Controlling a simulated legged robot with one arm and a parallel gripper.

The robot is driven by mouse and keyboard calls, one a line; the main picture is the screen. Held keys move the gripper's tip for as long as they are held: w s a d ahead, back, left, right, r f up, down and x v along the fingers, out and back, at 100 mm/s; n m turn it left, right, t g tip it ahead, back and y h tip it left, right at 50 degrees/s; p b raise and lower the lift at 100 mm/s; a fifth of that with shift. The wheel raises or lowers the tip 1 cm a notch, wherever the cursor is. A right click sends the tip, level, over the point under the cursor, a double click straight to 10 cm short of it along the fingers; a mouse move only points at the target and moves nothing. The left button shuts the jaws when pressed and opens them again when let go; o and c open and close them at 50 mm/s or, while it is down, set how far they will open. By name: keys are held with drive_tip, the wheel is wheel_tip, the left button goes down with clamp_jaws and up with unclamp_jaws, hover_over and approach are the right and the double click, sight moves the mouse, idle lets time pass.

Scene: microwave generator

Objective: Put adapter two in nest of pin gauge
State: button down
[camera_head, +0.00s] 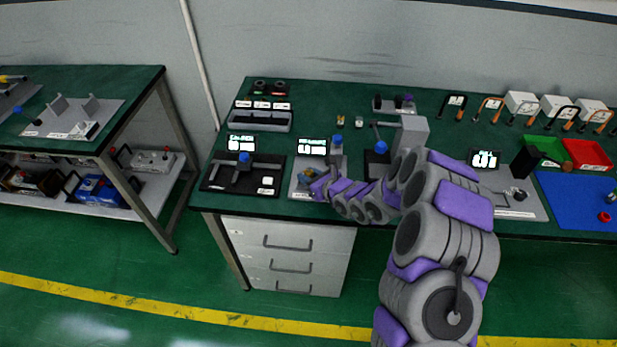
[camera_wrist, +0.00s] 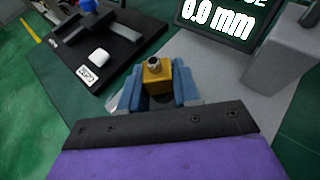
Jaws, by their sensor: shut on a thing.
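A brass-coloured block with a silver threaded stub on top, the adapter (camera_wrist: 155,72), sits upright between the blue fingers of my gripper (camera_wrist: 158,88), which is shut on it. In the head view my gripper (camera_head: 316,186) is over the front part of a light grey gauge plate (camera_head: 302,190). A display (camera_wrist: 217,20) reading 0.0 mm stands behind the plate; its name is cut off, so I cannot confirm it is the pin gauge. A dark round patch shows just below the adapter; I cannot tell whether it is the nest. The adapter's underside is hidden.
A grey block (camera_wrist: 285,50) stands to the right on the plate. A black gauge board (camera_wrist: 120,62) with a white piece (camera_wrist: 99,56) lies to the left. Small parts (camera_head: 340,120) and a grey tray (camera_head: 260,121) sit farther back. My arm covers the bench to the right.

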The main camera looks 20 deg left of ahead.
drive_tip(key=shift+a+r, duration=0.1)
drive_tip(key=shift+a, duration=0.1)
drive_tip(key=shift+a+f, duration=0.3)
drive_tip(key=shift+f, duration=0.05)
drive_tip(key=shift+s+d+f, duration=0.15)
drive_tip(key=shift+d+f, duration=0.1)
drive_tip(key=shift+f, duration=0.1)
drive_tip(key=c, duration=0.8)
unclamp_jaws()
drive_tip(key=shift+d+f, duration=0.1)
drive_tip(key=shift+f, duration=0.05)
drive_tip(key=shift+r, duration=0.25)
drive_tip(key=p+v, duration=0.1)
drive_tip(key=v, duration=0.5)
drive_tip(key=r+p+v, duration=0.1)
drive_tip(key=v, duration=0.5)
drive_tip(key=shift+r, duration=0.15)
